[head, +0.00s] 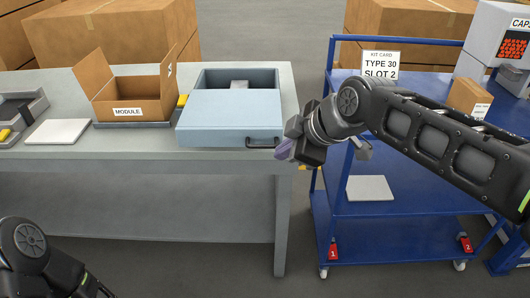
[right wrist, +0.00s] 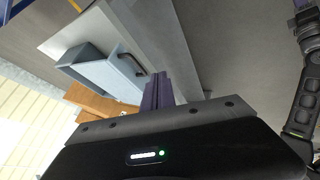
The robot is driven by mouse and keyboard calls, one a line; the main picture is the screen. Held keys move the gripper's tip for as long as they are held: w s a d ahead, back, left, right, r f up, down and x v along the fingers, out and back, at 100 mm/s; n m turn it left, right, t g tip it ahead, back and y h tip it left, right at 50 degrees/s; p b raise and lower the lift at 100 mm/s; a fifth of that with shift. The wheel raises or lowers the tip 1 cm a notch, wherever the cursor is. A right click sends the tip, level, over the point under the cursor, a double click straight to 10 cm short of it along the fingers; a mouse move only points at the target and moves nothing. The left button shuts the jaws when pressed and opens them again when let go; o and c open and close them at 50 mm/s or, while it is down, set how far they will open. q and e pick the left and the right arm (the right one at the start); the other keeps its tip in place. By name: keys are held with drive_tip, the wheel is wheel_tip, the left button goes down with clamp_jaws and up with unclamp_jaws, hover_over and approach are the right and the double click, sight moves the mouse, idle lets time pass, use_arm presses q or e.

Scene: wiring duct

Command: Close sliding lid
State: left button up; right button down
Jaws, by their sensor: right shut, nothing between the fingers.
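A grey-blue box (head: 274,78) stands on the right end of the grey table. Its light blue sliding lid (head: 230,112) covers the front part, and the rear is uncovered, with a grey item (head: 239,85) showing inside. A dark handle (head: 263,143) is on the lid's front right. My right gripper (head: 284,149) is just right of the handle, its purple fingers shut and empty. In the right wrist view, the fingers (right wrist: 157,92) appear near the lid (right wrist: 108,76) and its handle (right wrist: 139,66); contact cannot be told. My left gripper is out of view.
An open cardboard box labelled MODULE (head: 128,100) stands left of the lidded box. A white pad (head: 58,131) and a grey tray (head: 22,110) lie farther left. A blue cart (head: 390,205) stands to the right, under my right arm. The table's front edge is close to the lid.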

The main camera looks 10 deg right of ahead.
idle(0.3)
drive_tip(key=w+a+f+p, duration=0.1)
drive_tip(key=w+f, duration=0.6)
drive_tip(key=w, duration=0.2)
drive_tip(key=shift+w+a, duration=0.3)
drive_tip(key=shift+a, duration=0.05)
